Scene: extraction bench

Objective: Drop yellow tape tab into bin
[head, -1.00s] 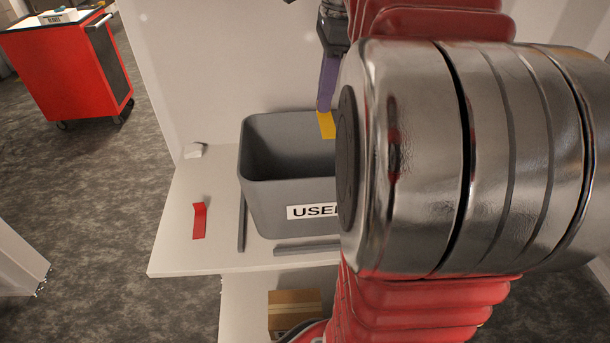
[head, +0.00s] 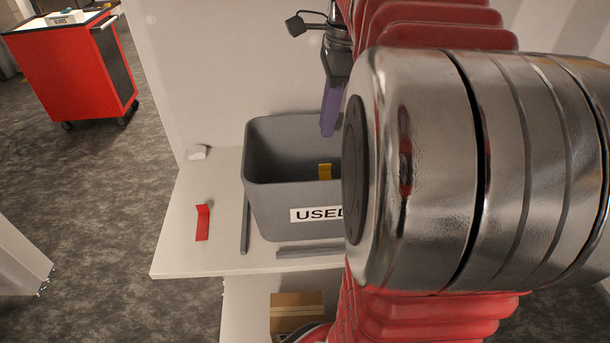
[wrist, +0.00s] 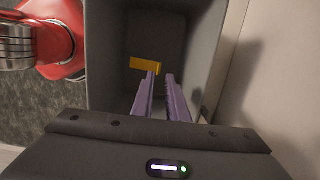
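The yellow tape tab (head: 325,171) shows inside the grey bin marked "USED" (head: 262,185), below my gripper and apart from it. In the wrist view the tab (wrist: 143,65) lies just beyond the purple fingertips, within the bin's walls (wrist: 112,50). My gripper (head: 329,132) is over the bin, pointing down. In the wrist view its fingers (wrist: 161,76) stand apart with nothing between them, so it is open and empty. My arm hides the right part of the bin in the head view. I cannot tell whether the tab touches the bin's floor.
A red tab (head: 202,222) lies on the white bench (head: 180,255) left of the bin. Grey strips (head: 245,225) lie beside the bin. A small white object (head: 197,152) sits at the back left. A cardboard box (head: 297,310) is below, and a red cart (head: 75,75) stands far left.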

